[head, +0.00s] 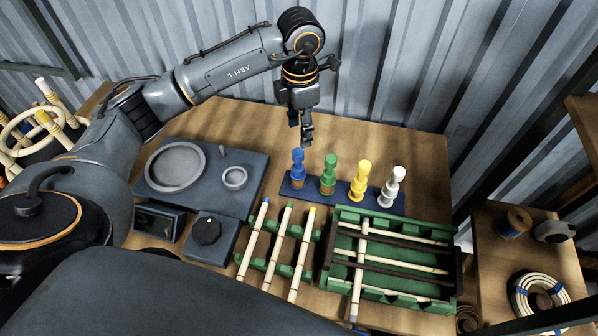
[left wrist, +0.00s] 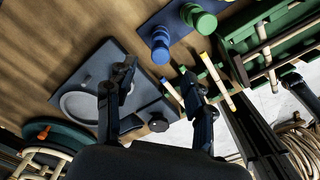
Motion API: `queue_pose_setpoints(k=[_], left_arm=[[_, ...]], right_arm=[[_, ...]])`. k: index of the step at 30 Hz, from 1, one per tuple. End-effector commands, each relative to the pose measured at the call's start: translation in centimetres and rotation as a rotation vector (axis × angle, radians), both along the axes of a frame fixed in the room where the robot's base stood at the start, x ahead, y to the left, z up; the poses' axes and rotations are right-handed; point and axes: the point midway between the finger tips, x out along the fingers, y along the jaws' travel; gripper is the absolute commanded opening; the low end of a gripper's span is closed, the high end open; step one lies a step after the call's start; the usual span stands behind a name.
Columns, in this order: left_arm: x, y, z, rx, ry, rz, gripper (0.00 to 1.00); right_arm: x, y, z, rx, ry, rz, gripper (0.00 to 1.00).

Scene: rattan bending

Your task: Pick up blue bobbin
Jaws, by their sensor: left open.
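The blue bobbin (head: 297,163) stands upright at the left end of a dark blue rack (head: 313,195) on the wooden table. Green (head: 329,172), yellow (head: 362,178) and white (head: 394,186) bobbins stand to its right. My left gripper (head: 302,127) points down just above and behind the blue bobbin, apart from it, and looks empty. In the left wrist view the open fingers (left wrist: 158,88) are spread, and the blue bobbin (left wrist: 160,46) shows beyond them, toward the top. The green bobbin (left wrist: 197,18) is beside it. My right gripper is not seen.
A grey tray with a round dish (head: 175,167) lies left of the rack. A green frame (head: 390,256) and several light rods (head: 276,240) are in front. A side table (head: 488,230) stands at right. Corrugated wall is behind; the back right tabletop is clear.

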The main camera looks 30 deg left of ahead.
Motion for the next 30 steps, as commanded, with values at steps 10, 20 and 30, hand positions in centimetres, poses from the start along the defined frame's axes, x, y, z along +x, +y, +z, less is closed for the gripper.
queue_pose_setpoints(k=[10, 20, 30], left_arm=[[0.0, -0.1, -4.5, -0.003, 0.0, -0.002, 0.53], [-0.5, 0.1, -8.5, -0.004, 0.003, -0.002, 0.53], [-0.4, 0.1, -9.8, -0.005, -0.001, -0.003, 0.53]], right_arm=[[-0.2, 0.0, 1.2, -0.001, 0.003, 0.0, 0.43], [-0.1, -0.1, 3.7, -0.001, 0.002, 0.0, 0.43], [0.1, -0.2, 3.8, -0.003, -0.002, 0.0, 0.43]])
